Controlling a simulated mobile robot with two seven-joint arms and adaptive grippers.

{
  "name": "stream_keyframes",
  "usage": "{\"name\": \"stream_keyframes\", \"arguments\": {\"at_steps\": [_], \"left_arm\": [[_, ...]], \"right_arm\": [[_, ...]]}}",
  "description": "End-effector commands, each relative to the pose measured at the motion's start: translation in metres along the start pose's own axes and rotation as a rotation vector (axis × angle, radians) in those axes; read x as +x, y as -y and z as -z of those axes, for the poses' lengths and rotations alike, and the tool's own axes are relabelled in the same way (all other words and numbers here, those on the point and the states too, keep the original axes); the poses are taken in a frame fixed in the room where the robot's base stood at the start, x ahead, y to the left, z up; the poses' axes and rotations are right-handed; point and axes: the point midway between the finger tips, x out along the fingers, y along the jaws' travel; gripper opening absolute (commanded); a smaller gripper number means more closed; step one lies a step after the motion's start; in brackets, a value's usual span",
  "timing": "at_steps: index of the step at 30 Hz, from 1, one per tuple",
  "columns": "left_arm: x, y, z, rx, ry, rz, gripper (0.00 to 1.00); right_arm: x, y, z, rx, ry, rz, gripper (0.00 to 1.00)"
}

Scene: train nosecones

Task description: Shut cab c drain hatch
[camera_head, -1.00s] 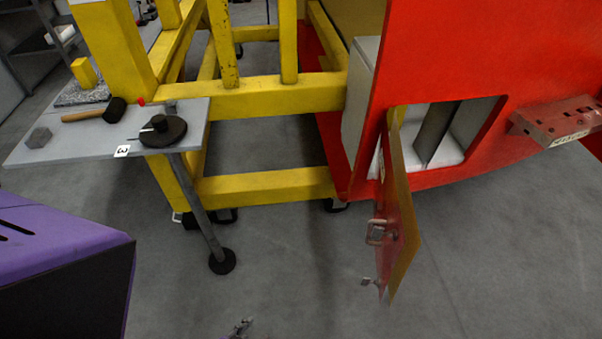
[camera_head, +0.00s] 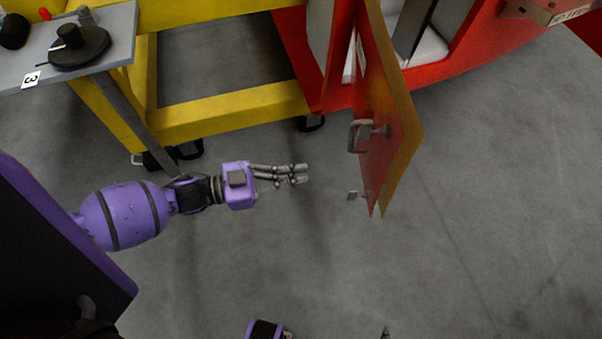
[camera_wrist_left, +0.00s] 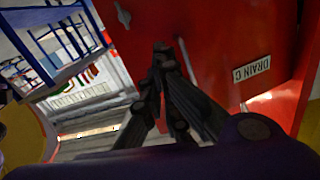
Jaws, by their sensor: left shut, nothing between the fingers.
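The drain hatch (camera_head: 385,125) hangs open from the red cab (camera_head: 465,55), swung outward. In the left wrist view a "DRAIN C" label (camera_wrist_left: 252,68) shows on the red hatch panel (camera_wrist_left: 215,40). My left gripper (camera_head: 302,174) is shut and empty, left of the hatch at about latch height in the picture, apart from it. Its closed fingers (camera_wrist_left: 165,55) show before the red panel. A purple part of my right arm (camera_head: 265,330) shows at the bottom edge.
A yellow frame (camera_head: 230,115) stands behind the left gripper. A grey side table (camera_head: 115,40) with a black disc weight (camera_head: 80,47) is at upper left. A red bracket (camera_head: 545,10) juts from the cab at upper right. Grey floor (camera_head: 500,200) right of the hatch is clear.

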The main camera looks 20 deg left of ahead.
Motion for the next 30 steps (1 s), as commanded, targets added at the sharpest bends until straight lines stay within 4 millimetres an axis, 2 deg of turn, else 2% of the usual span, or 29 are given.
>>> {"name": "stream_keyframes", "arguments": {"at_steps": [1,3,7,11,24,30], "left_arm": [[-0.006,-0.012,0.007,-0.041,-0.036,-0.045,0.0],[-0.008,-0.022,0.019,-0.09,-0.09,-0.09,0.0],[-0.008,-0.03,0.033,-0.144,-0.139,-0.132,0.0],[0.003,-0.032,0.036,-0.155,-0.142,-0.132,0.0],[0.091,-0.041,0.05,-0.152,-0.142,-0.129,0.0],[0.118,-0.045,0.053,-0.152,-0.14,-0.129,0.0]], "right_arm": [[-0.001,-0.001,0.008,-0.003,-0.014,-0.001,0.4],[-0.002,-0.001,0.014,-0.005,-0.025,-0.002,0.4],[-0.003,-0.002,0.016,-0.009,-0.028,-0.003,0.4],[-0.004,-0.003,0.015,-0.012,-0.025,-0.004,0.4],[-0.018,-0.005,0.016,-0.005,-0.018,-0.007,0.4],[-0.02,-0.004,0.021,-0.003,-0.025,-0.005,0.4]]}}
